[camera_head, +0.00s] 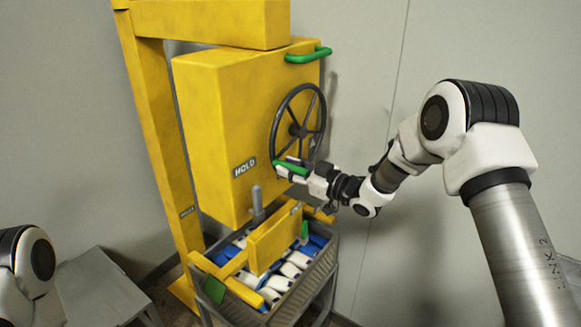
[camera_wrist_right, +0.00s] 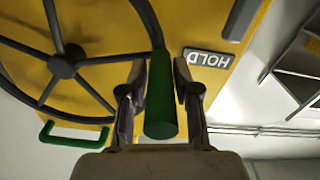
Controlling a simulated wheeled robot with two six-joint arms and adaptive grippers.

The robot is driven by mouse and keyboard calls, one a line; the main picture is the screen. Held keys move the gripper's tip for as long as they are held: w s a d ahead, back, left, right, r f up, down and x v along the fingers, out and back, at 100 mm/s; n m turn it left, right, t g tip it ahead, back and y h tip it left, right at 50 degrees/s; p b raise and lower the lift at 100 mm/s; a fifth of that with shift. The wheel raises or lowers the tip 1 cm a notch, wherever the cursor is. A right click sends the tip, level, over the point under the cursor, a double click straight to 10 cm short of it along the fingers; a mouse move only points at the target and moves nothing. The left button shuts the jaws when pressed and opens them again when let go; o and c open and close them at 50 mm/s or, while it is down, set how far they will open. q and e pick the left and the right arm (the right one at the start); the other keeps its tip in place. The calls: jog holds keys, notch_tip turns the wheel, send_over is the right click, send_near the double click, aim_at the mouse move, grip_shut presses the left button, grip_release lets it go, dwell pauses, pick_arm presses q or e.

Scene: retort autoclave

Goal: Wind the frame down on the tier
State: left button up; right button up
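The large yellow box-shaped housing (camera_head: 205,140) carries a HOLD label (camera_head: 244,168) and a dark spoked handwheel (camera_head: 300,130). The wheel's green handle (camera_head: 291,169) sits at its lower left rim; it also shows in the right wrist view (camera_wrist_right: 161,95). My right gripper (camera_head: 297,172) is at this handle, its two fingers (camera_wrist_right: 160,80) closed on either side of it. Below, a yellow frame (camera_head: 270,240) with green end pieces lies over the tier, a grey crate (camera_head: 308,282) of white and blue packs. How closely the frame touches the packs cannot be told. My left gripper is out of view.
A yellow column (camera_head: 160,140) stands left of the housing. A fixed green bar (camera_head: 308,56) is at the housing's upper right. A grey table (camera_head: 95,285) stands at the lower left. A pale wall lies behind; the floor right of the crate looks clear.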

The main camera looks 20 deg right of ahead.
grip_shut()
